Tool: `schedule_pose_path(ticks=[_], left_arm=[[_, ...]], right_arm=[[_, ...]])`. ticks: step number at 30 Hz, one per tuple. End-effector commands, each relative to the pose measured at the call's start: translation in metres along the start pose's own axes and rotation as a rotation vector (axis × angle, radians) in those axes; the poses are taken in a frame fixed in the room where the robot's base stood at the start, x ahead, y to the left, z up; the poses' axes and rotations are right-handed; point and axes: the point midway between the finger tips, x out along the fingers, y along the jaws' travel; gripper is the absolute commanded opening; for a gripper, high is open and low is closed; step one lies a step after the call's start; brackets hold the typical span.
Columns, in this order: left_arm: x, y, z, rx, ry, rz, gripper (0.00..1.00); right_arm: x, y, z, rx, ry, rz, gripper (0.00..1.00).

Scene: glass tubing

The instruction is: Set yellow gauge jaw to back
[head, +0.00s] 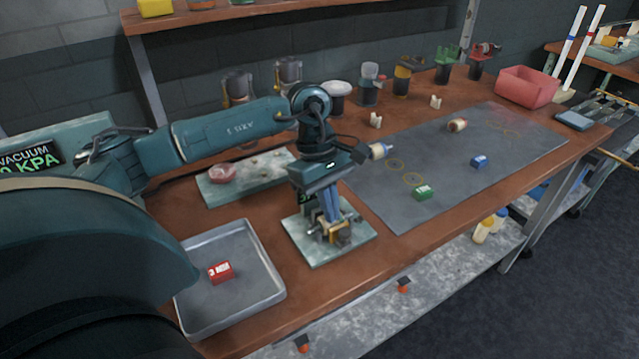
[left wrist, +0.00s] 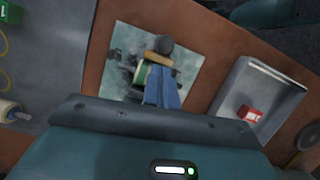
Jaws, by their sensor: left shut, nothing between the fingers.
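The gauge (head: 330,234) stands on a pale green square plate (head: 311,250) near the front edge of the bench. Its yellow jaw (head: 341,238) shows just below my left gripper, and the jaw also shows in the left wrist view (left wrist: 159,59) as a tan-yellow bar beside a dark round knob (left wrist: 164,44). My left gripper (head: 329,217) points down over the gauge with its blue fingers together and nothing between them. In the left wrist view the fingertips (left wrist: 160,78) are close beside the yellow jaw; I cannot tell whether they touch it. My right gripper is out of view.
A metal tray (head: 262,296) holding a red block (head: 221,272) lies at left. A grey mat (head: 440,205) at right carries a green block (head: 423,193) and a blue block (head: 480,162). Several jars and fixtures line the back. A pale slab (head: 262,186) lies behind the gauge.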

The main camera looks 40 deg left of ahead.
Motion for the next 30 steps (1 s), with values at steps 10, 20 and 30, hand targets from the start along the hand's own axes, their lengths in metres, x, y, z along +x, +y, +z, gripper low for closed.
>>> schedule_pose_path(ticks=[10,20,30], left_arm=[[0.004,0.000,0.009,-0.001,-0.001,0.001,0.00],[0.014,-0.004,0.032,0.004,-0.001,-0.001,0.00],[0.015,-0.006,0.040,-0.002,0.000,-0.002,0.00]], right_arm=[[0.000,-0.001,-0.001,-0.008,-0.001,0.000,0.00],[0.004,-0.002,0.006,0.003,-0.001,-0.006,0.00],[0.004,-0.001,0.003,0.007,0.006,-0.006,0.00]])
